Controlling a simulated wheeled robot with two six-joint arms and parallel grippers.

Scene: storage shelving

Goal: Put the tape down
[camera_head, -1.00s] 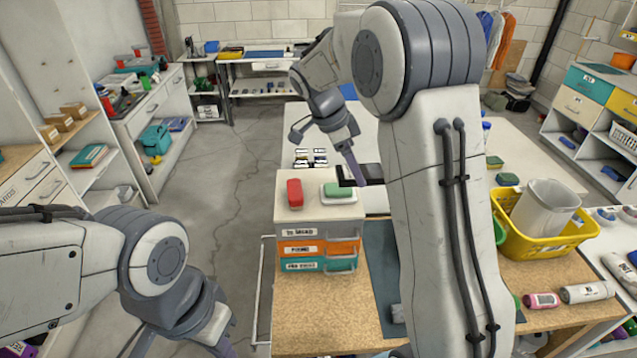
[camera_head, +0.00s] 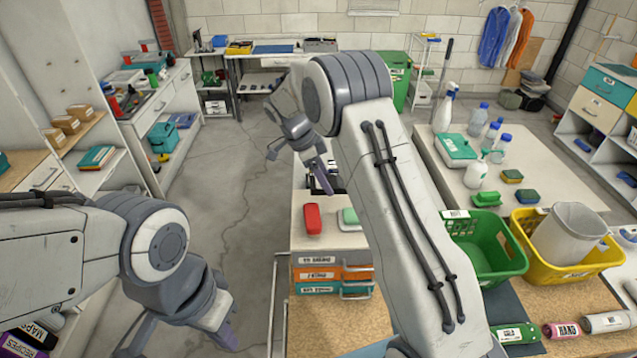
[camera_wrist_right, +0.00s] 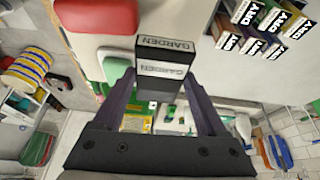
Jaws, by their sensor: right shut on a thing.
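The tape is a black cassette-like block with white GARDEN labels (camera_wrist_right: 162,69), seen in the right wrist view. My right gripper (camera_wrist_right: 160,90) is shut on it, with one purple finger on either side. In the head view my right gripper (camera_head: 320,168) is over the far part of the drawer unit's top, beyond a red box. Dark items lie close around its tip, and I cannot tell there which is the held tape. My left gripper (camera_head: 190,340) is low at the bottom left, away from the unit.
The red box (camera_head: 313,219) and a green-topped box (camera_head: 349,217) stand on the drawer unit (camera_head: 305,240). Several labelled tapes (camera_wrist_right: 265,25) show in the right wrist view. A green crate (camera_head: 490,245) and a yellow crate (camera_head: 590,262) stand at right. Clear floor lies left of the unit.

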